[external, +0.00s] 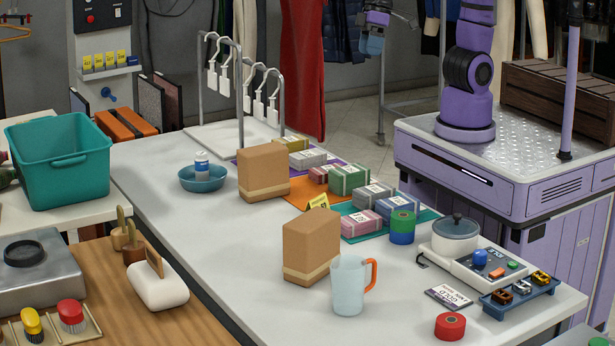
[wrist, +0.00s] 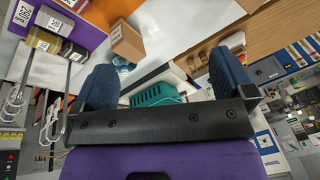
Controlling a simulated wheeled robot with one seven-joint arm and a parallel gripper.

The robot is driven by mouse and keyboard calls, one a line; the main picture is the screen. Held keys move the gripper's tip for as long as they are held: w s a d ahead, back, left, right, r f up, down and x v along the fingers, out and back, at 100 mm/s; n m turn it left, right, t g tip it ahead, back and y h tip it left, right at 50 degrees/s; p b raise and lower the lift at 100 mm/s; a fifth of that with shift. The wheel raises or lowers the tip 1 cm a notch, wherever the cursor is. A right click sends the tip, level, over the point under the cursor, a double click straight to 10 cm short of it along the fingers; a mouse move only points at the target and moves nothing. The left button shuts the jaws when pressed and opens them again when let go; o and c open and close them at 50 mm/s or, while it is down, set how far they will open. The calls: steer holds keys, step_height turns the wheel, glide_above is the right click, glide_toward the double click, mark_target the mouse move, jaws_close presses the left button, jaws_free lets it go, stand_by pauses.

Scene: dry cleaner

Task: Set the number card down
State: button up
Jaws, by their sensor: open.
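My gripper (external: 371,40) is high above the floor beyond the table, well apart from the card. In the wrist view its two dark blue fingers (wrist: 163,84) are spread wide with nothing between them. I cannot make out the card in the wrist view.
Wrapped bundles (external: 350,180) lie on coloured mats behind the card. A green and blue tape stack (external: 402,227), a jug (external: 349,286) and a scale (external: 470,262) stand to its right and front. A hanger rack (external: 239,85) rises at the back. The table's left middle is clear.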

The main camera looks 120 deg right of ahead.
steer(key=s+r+n+t, duration=0.1)
steer(key=s+r+n, duration=0.1)
steer(key=s, duration=0.6)
steer(key=s+r+n+t, duration=0.1)
steer(key=s+r+n, duration=0.2)
steer(key=s+r, duration=0.2)
steer(key=shift+s+h, duration=0.4)
steer(key=shift+s, duration=1.15)
steer(key=shift+a, duration=0.1)
